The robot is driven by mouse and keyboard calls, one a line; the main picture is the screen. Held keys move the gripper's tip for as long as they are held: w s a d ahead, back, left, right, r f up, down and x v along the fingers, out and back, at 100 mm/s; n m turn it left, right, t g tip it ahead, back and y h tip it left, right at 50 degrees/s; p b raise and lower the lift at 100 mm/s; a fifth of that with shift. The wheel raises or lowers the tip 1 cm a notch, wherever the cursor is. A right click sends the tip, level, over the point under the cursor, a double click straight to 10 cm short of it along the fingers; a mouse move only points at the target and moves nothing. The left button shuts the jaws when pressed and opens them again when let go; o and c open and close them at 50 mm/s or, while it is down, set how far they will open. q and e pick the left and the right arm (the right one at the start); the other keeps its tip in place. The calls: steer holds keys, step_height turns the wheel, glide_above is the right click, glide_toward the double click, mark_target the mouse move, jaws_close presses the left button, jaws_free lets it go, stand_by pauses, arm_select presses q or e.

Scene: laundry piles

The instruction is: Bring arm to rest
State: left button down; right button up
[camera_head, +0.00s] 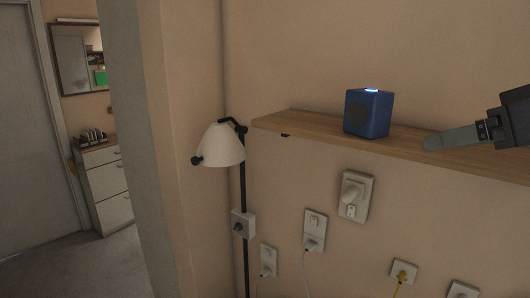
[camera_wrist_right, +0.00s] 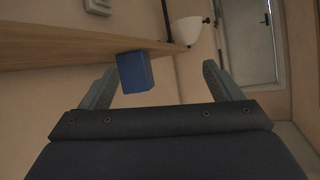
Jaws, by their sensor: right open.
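My right gripper (camera_head: 428,143) comes in from the right in the head view, at the height of the wooden shelf. In the right wrist view its two fingers stand wide apart, and the gripper (camera_wrist_right: 158,82) is open and empty. A blue cube-shaped speaker (camera_head: 369,113) with a lit top stands on the shelf (camera_head: 290,121), left of the gripper and apart from it. The speaker also shows beyond the fingers in the right wrist view (camera_wrist_right: 135,72). My left gripper is in neither view.
A lamp with a white shade (camera_head: 220,146) stands on a dark pole left of the shelf. Several wall sockets with plugs and cables (camera_head: 352,196) sit below the shelf. A wall edge (camera_head: 160,150) divides off a room with a white drawer cabinet (camera_head: 107,185) and a door (camera_head: 25,140).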

steer(key=s+a+f+m+g, duration=0.1)
steer(key=s+f, duration=0.4)
steer(key=f, duration=0.8)
steer(key=s+a+f+m+g+h+b, duration=0.1)
steer(key=s+f, duration=0.4)
steer(key=f, duration=0.9)
steer(key=s+a+f+m+g+h, duration=0.1)
steer(key=s+a+f+m+g, duration=0.2)
steer(key=f, duration=1)
steer(key=s+a+m, duration=0.1)
steer(key=s+a, duration=0.1)
steer(key=shift+s+f+b, duration=0.3)
steer(key=shift+f+b, duration=0.05)
steer(key=shift+a, duration=0.15)
